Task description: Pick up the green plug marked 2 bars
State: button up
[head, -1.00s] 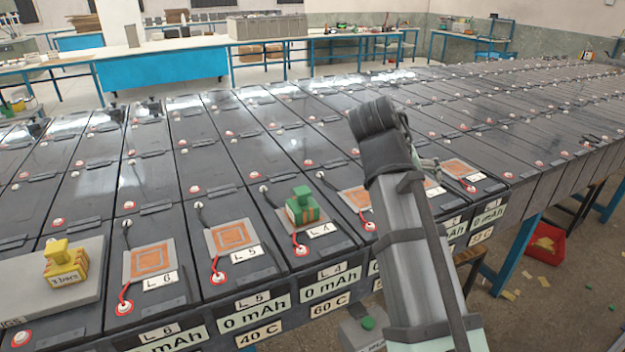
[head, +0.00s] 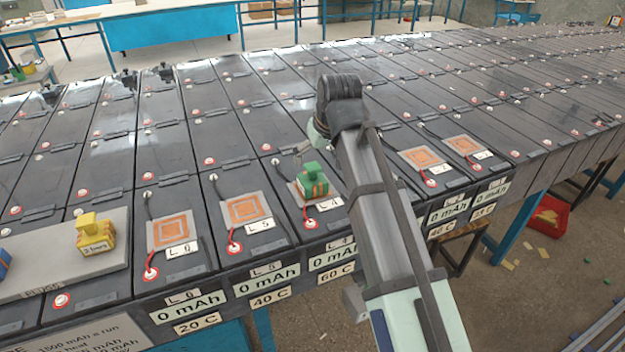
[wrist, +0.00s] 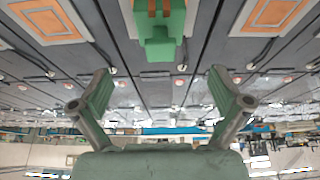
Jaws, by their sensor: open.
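The green plug (head: 312,181) sits upright on the L 4 pad of the battery row in the head view. It has a green top and an orange-striped lower part. Its bar marking cannot be read here. In the wrist view the green plug (wrist: 160,28) is at the top centre, beyond the fingertips and apart from them. My gripper (wrist: 160,85) is open and empty, with its two green fingers spread to either side. In the head view my arm stands just right of the plug, and the gripper is mostly hidden behind it.
A yellow plug (head: 95,232) stands on a grey tray (head: 40,285) at the left, with part of a blue plug (head: 4,262) at the picture's edge. Bare copper pads L 6 (head: 172,233) and L 5 (head: 243,211) lie left of the green plug. A red bin (head: 548,217) is on the floor.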

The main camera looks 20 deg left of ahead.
aim_at(314, 167)
jog(key=p+x, duration=0.1)
jog(key=x, duration=0.5)
jog(key=shift+p+x, duration=0.9)
jog(key=shift+x, duration=1.7)
jog(key=shift+s, duration=0.15)
jog(key=c, duration=1.5)
jog(key=shift+r, duration=0.1)
